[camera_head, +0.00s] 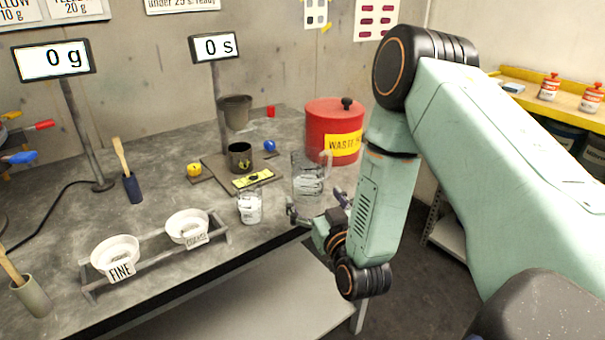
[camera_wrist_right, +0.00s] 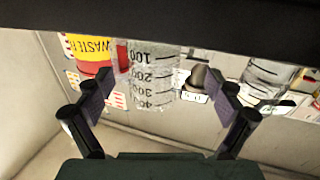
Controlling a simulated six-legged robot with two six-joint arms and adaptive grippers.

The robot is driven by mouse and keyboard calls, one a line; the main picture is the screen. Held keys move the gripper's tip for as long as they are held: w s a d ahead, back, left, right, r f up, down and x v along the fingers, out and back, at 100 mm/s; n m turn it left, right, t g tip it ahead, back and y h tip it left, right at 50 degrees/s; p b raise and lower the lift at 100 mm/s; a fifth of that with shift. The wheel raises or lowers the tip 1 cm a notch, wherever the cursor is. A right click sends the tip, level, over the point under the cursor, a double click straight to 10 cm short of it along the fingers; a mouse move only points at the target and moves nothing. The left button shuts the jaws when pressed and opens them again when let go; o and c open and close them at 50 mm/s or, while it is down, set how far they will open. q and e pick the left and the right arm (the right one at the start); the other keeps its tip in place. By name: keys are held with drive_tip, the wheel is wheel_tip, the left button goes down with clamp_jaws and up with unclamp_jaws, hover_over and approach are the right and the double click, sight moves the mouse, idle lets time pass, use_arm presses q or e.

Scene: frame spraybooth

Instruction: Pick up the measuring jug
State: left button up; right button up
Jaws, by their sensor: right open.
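The measuring jug (camera_head: 308,172) is clear, with a handle on its right side, and stands upright near the table's front right edge. In the right wrist view the jug (camera_wrist_right: 148,72) appears upside down, its black scale marks showing between the two fingers. My right gripper (camera_head: 316,204) is open and empty, low in front of the jug. In the wrist view its fingers (camera_wrist_right: 158,84) are spread to either side of the jug; I cannot tell whether they touch it. My left gripper is not in view.
A small clear beaker (camera_head: 249,207) stands left of the jug. The red waste can (camera_head: 325,117) is close behind it. A dark cup (camera_head: 240,157) stands on a plate behind left. White bowls FINE (camera_head: 115,252) and another (camera_head: 187,225) sit in a rack left.

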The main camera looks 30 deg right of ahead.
sight(315, 188)
drive_tip(key=shift+w+r, duration=0.1)
drive_tip(key=shift+w, duration=0.25)
drive_tip(key=shift+w+d+r, duration=0.15)
drive_tip(key=shift+w+d, duration=0.85)
drive_tip(key=shift+w, duration=0.05)
drive_tip(key=w, duration=0.3)
drive_tip(key=shift+w+r, duration=0.25)
drive_tip(key=shift+w, duration=0.15)
drive_tip(key=shift+d, duration=0.3)
drive_tip(key=shift+f, duration=0.1)
drive_tip(key=shift+c, duration=1.1)
drive_tip(key=shift+w+a, duration=0.1)
drive_tip(key=shift+a, duration=0.05)
drive_tip(key=shift+c, duration=1.4)
drive_tip(key=c, duration=0.9)
